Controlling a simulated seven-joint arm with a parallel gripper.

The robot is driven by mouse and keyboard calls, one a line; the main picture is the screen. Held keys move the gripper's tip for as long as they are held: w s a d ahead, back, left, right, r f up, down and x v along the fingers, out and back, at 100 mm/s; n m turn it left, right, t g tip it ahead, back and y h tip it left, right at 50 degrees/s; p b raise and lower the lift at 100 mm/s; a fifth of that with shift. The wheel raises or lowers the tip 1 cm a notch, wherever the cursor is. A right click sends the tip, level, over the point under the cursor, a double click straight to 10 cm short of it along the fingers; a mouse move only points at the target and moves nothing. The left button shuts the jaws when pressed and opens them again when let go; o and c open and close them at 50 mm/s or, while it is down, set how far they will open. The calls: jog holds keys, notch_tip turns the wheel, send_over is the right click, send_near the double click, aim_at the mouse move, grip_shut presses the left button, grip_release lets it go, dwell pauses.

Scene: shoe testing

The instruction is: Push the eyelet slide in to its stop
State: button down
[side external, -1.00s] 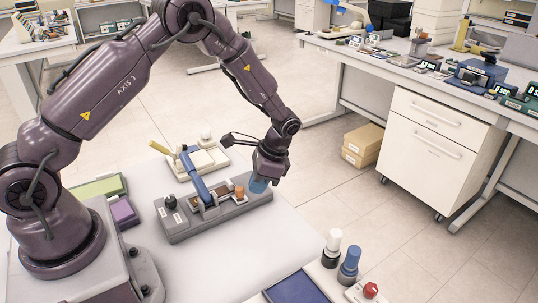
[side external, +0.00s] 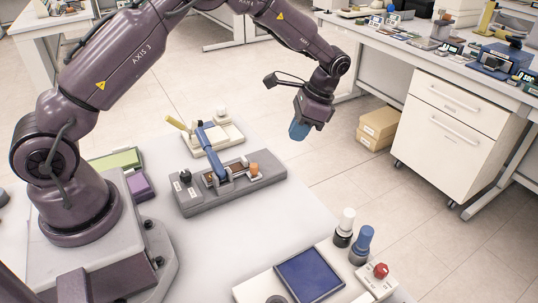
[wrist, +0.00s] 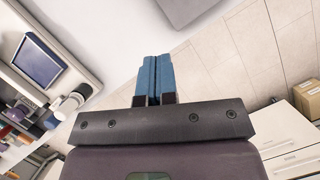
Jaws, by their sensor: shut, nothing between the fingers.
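The grey fixture block (side external: 240,191) lies on the white table, with a blue lever (side external: 210,150) across its middle. A brown piece sits in the channel under the lever; an orange knob (side external: 253,170) stands at the right end and a black knob (side external: 186,175) at the left. I cannot tell for certain which part is the eyelet slide or how deep it sits. My gripper (side external: 298,134) hangs in the air to the right of and above the block, apart from it. Its blue fingers are together and empty, also in the wrist view (wrist: 154,76).
Behind the block is a cream tray (side external: 226,130) with a yellow handle. Green (side external: 115,160) and purple (side external: 140,187) blocks lie near my base. In front are a blue pad (side external: 310,275), white-topped and blue bottles, and a red-knobbed box (side external: 378,278). The table's middle is clear.

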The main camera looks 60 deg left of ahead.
aim_at(251, 177)
jog(key=x, duration=0.7)
jog(key=shift+s+f, duration=0.1)
jog(key=shift+f, duration=0.2)
jog(key=s, duration=0.1)
jog(key=a, duration=0.1)
jog(key=s, duration=0.1)
jog(key=shift+s+a+f, duration=0.25)
jog(key=shift+s+f, duration=0.05)
jog(key=shift+s, duration=0.05)
jog(key=shift+s+a, duration=0.3)
jog(key=shift+s, duration=0.25)
jog(key=shift+s, duration=1.2)
jog(key=w, duration=0.1)
jog(key=w+d, duration=0.2)
jog(key=w, duration=0.1)
jog(key=v, duration=1)
jog(key=shift+s, duration=0.25)
